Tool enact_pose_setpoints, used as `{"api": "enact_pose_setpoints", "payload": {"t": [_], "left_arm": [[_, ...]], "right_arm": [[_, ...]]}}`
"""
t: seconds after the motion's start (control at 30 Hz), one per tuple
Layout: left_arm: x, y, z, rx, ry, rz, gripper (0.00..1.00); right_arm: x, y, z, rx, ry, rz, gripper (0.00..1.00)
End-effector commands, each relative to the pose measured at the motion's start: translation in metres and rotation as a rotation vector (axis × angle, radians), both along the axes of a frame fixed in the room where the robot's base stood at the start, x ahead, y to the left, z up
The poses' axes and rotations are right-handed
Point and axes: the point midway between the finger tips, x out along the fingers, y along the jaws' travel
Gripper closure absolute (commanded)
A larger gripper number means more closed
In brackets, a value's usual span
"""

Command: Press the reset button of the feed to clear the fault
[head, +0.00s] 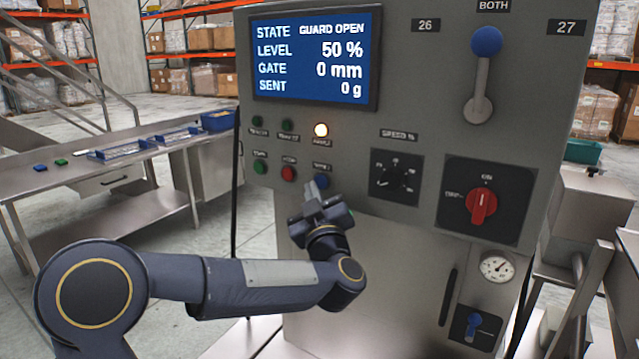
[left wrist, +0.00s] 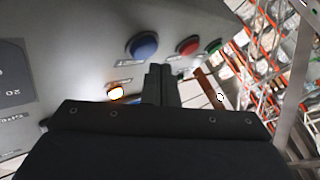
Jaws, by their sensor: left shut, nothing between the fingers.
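The control panel (head: 385,110) of the feed has a lower row of buttons: a green one (head: 260,167), a red one (head: 288,173) and a blue one (head: 321,181), whose small label is too blurred to read surely. My left gripper (head: 312,191) is shut and empty, its tips just below and left of the blue button. In the left wrist view the shut fingertips (left wrist: 161,70) lie beside the blue button (left wrist: 142,46), toward the red one (left wrist: 188,46). I see no contact with it. The screen (head: 315,58) reads GUARD OPEN. My right gripper is out of view.
An amber lamp (head: 321,130) is lit above the blue button. A speed dial (head: 396,178), a red rotary switch (head: 481,206) and a blue-knobbed lever (head: 486,42) are to the right. A steel bench (head: 100,185) with trays stands at the left.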

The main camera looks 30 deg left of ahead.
Motion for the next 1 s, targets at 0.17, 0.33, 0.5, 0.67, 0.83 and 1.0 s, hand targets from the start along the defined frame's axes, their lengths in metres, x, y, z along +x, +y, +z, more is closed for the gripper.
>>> {"api": "enact_pose_setpoints", "payload": {"t": [0.17,0.33,0.5,0.67,0.83,1.0], "left_arm": [[0.0000,0.0000,0.0000,0.000,0.000,0.000,1.00],[0.0000,0.0000,0.0000,0.000,0.000,0.000,1.00],[0.0000,0.0000,0.0000,0.000,0.000,0.000,1.00],[0.0011,-0.0003,-0.0002,0.000,0.000,0.000,1.00],[0.0067,-0.0006,-0.0003,-0.001,-0.001,0.000,1.00],[0.0087,-0.0007,0.0001,0.000,0.000,0.000,1.00]], "right_arm": [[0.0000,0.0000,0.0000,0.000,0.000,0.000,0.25],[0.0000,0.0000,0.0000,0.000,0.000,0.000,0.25],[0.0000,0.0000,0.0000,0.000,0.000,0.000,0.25],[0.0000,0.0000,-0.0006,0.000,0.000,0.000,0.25],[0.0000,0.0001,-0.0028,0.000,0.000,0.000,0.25],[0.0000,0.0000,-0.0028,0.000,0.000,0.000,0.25]]}}
